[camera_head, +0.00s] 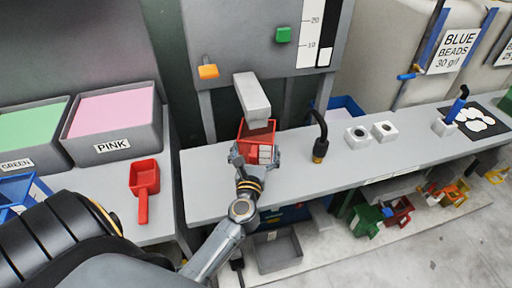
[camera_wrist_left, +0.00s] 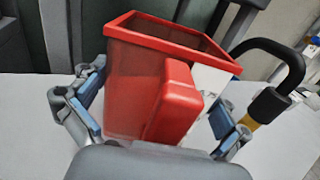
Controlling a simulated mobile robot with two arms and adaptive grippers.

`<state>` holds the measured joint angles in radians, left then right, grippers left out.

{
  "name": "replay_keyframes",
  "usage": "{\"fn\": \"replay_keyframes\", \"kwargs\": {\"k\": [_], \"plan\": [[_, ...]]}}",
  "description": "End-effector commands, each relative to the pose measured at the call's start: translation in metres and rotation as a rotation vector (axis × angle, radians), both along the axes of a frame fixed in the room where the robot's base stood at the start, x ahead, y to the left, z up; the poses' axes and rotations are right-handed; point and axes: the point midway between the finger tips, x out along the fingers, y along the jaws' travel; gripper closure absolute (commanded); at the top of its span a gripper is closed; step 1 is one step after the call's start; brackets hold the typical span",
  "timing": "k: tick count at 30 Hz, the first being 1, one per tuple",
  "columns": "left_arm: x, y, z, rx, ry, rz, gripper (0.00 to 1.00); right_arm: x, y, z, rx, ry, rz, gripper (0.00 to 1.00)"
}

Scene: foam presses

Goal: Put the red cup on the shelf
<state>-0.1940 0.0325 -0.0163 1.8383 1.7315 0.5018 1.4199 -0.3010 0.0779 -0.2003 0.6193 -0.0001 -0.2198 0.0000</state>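The red cup (camera_head: 259,134) is an open box-like cup with a white label. It stands at the grey counter (camera_head: 330,172), beneath the grey spout (camera_head: 252,98) of the press. My left gripper (camera_head: 255,157) is at the cup's near side. In the left wrist view, the red cup (camera_wrist_left: 150,80) fills the middle, with its thick red handle facing me. The fingers of the left gripper (camera_wrist_left: 158,115) are spread wide on either side of the handle, close to the cup's sides; firm contact cannot be made out. My right gripper is out of view.
A black hose with a brass end (camera_head: 320,148) stands just right of the cup. White blocks (camera_head: 357,136) lie farther right. A red scoop (camera_head: 144,182) lies left, near the pink bin (camera_head: 112,125). Coloured cups (camera_head: 397,211) and a grey tray (camera_head: 277,250) sit under the counter.

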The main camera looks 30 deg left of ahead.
Motion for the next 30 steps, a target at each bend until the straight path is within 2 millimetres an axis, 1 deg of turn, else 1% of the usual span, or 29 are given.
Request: {"fn": "replay_keyframes", "kwargs": {"k": [6, 10, 14, 21, 24, 27, 30], "plan": [[0.0, 0.0, 0.0, 0.0, 0.0, 0.0, 0.0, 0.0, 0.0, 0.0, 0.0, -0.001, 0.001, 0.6], [-0.001, -0.001, 0.005, 0.0, 0.0, 0.0, 0.0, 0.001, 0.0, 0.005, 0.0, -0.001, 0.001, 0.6], [-0.02, -0.011, 0.0, -0.004, 0.003, 0.0, 0.0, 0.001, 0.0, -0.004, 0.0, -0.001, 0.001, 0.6], [-0.068, -0.035, -0.002, -0.003, 0.003, 0.0, 0.0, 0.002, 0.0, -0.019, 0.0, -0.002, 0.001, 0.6], [-0.084, -0.043, -0.001, -0.002, 0.002, 0.001, 0.0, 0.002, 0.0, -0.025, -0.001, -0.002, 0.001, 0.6], [-0.096, -0.049, 0.0, -0.002, 0.001, -0.001, 0.0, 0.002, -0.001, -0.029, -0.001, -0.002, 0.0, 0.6], [-0.103, -0.053, 0.001, 0.0, 0.001, 0.001, 0.0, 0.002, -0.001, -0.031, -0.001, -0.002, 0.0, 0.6]]}}
